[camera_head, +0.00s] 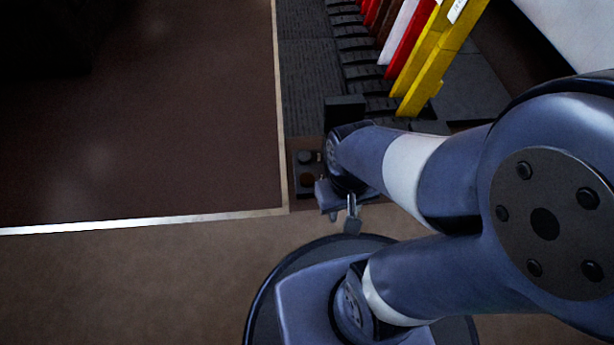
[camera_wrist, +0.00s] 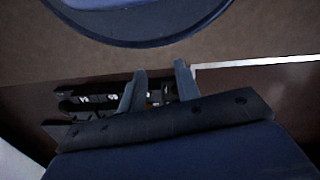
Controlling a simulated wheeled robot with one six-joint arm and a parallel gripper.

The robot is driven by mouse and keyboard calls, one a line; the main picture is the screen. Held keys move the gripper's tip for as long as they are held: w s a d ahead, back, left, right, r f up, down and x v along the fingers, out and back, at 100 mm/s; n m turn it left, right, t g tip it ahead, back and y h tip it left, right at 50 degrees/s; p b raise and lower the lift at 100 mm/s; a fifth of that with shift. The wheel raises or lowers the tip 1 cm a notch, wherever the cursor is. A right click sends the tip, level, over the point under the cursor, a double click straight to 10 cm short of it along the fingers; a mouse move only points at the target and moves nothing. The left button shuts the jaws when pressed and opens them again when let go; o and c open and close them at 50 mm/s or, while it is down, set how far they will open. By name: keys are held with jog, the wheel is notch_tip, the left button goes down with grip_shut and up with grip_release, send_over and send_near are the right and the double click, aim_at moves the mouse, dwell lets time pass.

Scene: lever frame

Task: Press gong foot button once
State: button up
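A small dark panel (camera_head: 296,185) at the near end of the lever row carries two round buttons. One is a dark button (camera_head: 305,157); the other is a brownish button (camera_head: 307,179) nearer me. I cannot tell which is the gong foot button. My gripper (camera_head: 345,217) is just right of and nearer than the panel, its fingers apart from the buttons. In the wrist view my gripper (camera_wrist: 160,67) has its two fingers spread with nothing between the tips. My wrist partly hides the panel's right side.
A row of red, white and yellow levers (camera_head: 424,60) rises at the upper right from a dark ribbed frame (camera_head: 360,60). A pale edge strip (camera_head: 150,220) borders the brown floor at left. Black pieces with white marks (camera_wrist: 100,98) lie behind the fingers in the wrist view.

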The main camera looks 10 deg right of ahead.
grip_shut()
dwell(1.2)
